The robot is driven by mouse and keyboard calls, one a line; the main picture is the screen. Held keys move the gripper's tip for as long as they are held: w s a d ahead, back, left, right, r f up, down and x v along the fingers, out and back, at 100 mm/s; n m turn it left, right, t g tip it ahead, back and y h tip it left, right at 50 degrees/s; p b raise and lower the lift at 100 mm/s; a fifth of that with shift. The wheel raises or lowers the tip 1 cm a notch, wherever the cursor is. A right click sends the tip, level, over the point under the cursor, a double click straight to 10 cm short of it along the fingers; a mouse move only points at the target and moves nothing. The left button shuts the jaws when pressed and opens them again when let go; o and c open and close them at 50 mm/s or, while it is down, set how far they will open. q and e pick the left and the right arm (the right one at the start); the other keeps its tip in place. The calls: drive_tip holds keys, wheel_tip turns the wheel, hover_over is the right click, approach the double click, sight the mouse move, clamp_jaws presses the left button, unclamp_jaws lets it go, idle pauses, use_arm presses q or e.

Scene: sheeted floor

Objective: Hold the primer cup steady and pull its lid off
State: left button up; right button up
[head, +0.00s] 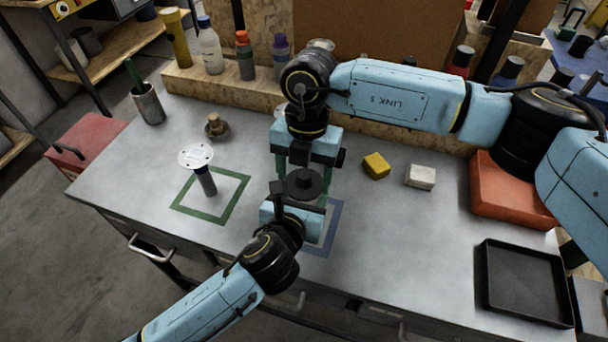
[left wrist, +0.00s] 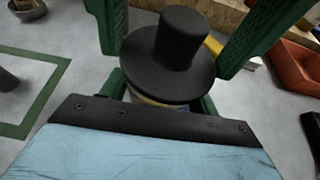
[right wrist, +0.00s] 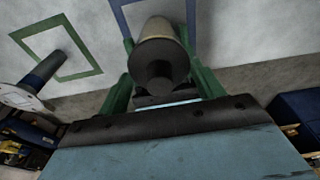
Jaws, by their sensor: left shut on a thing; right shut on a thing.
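The primer cup has a tan body, seen in the left wrist view (left wrist: 150,99) just under the lid. The lid (head: 305,183) is a dark disc with a thick knob, also seen in the left wrist view (left wrist: 172,68). My left gripper (head: 296,200) is shut on the cup, low and from the front; its fingers are mostly hidden by the lid. My right gripper (head: 300,168) comes from above, its green fingers shut on the lid from both sides. The lid sits level on or just above the cup; I cannot tell whether there is a gap.
A blue square outline (head: 330,228) lies beneath the grippers. A green square outline (head: 236,205) at left has a white-topped dark post (head: 205,180) in it. A yellow block (head: 376,165), a white block (head: 420,177) and a black tray (head: 523,283) are at right. Bottles stand behind.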

sight(303, 176)
drive_tip(key=shift+r, duration=0.55)
drive_tip(key=shift+r, duration=0.1)
drive_tip(key=shift+r, duration=1.95)
use_arm(q)
drive_tip(key=o, duration=1.5)
drive_tip(key=shift+c, duration=0.2)
drive_tip(key=shift+s, duration=0.1)
